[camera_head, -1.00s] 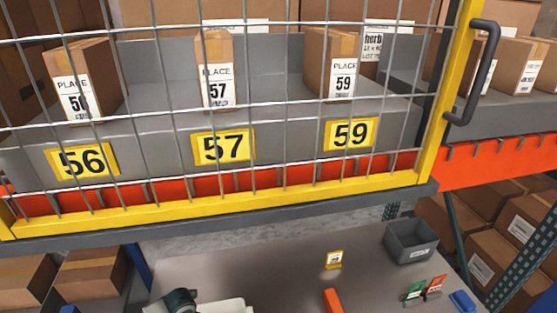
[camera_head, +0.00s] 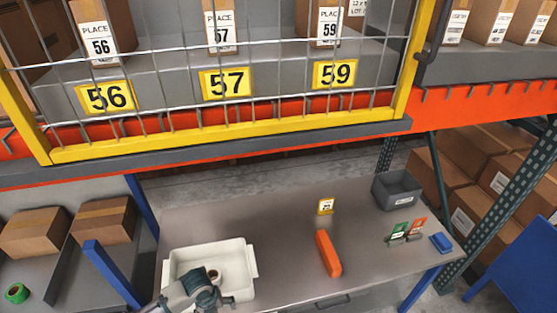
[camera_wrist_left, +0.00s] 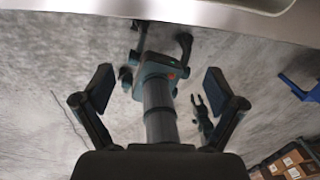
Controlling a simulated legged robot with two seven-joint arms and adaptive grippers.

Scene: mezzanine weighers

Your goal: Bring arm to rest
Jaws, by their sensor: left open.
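My left gripper (camera_wrist_left: 158,88) is open in the left wrist view, with one dark finger on each side and nothing held between them. In the head view my left arm comes in at the bottom, in front of the white tray (camera_head: 250,262), and covers part of its near side. The fingers cannot be made out clearly there.
Blue posts (camera_head: 110,275) stand left.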

